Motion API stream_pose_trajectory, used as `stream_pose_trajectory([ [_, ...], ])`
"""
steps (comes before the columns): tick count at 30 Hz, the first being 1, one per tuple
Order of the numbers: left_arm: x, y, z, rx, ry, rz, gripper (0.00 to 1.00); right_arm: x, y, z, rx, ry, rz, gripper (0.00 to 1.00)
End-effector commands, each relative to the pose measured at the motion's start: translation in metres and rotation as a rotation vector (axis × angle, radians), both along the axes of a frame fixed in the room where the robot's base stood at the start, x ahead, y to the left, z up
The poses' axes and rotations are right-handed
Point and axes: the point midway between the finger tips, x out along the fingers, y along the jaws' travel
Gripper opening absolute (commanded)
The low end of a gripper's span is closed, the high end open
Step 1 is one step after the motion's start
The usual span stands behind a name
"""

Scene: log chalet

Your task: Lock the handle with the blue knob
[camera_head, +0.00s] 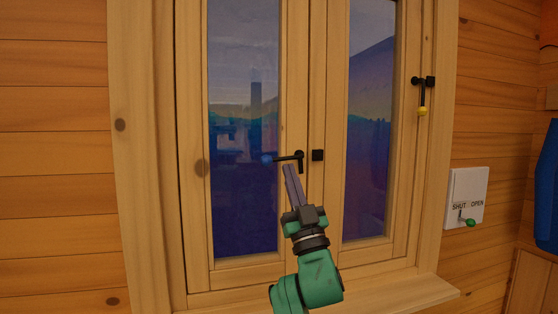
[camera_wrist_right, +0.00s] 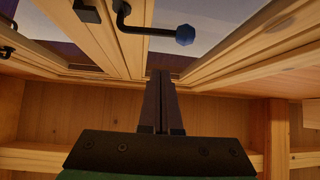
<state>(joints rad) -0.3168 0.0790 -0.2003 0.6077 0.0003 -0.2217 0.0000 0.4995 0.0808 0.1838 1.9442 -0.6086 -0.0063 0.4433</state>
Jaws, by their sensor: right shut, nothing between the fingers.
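The handle (camera_head: 290,157) with the blue knob (camera_head: 266,159) is a thin black bar on the window's middle stile. It lies nearly level, with the knob to the left and its bent pivot end at the right. A square black block (camera_head: 318,155) sits just right of the pivot on the neighbouring stile, apart from the handle. My right gripper (camera_head: 287,168) is shut and empty, its tips just below the bar in the picture. In the right wrist view the blue knob (camera_wrist_right: 185,34) is ahead and to the right of the fingertips (camera_wrist_right: 160,74); contact does not show. My left gripper is not in view.
A second black handle with a yellow knob (camera_head: 422,111) hangs down on the right window frame. A white switch plate (camera_head: 468,194) marked SHUT and OPEN, with a green knob (camera_head: 471,223), is on the log wall. The wooden sill (camera_head: 390,296) juts out below the window.

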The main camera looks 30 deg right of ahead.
Motion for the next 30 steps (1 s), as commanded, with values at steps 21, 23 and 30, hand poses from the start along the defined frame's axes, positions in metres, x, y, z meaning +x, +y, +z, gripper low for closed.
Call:
stream_pose_trajectory([
  [21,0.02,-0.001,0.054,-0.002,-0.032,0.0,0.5,0.06,-0.017,0.027,0.0,-0.001,0.001,0.0],
  [23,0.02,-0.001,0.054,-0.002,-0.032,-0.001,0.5,0.06,-0.018,0.026,-0.001,-0.001,0.001,0.0],
  [30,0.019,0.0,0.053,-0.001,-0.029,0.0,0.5,0.06,-0.018,0.026,-0.001,-0.001,0.001,0.0],
])
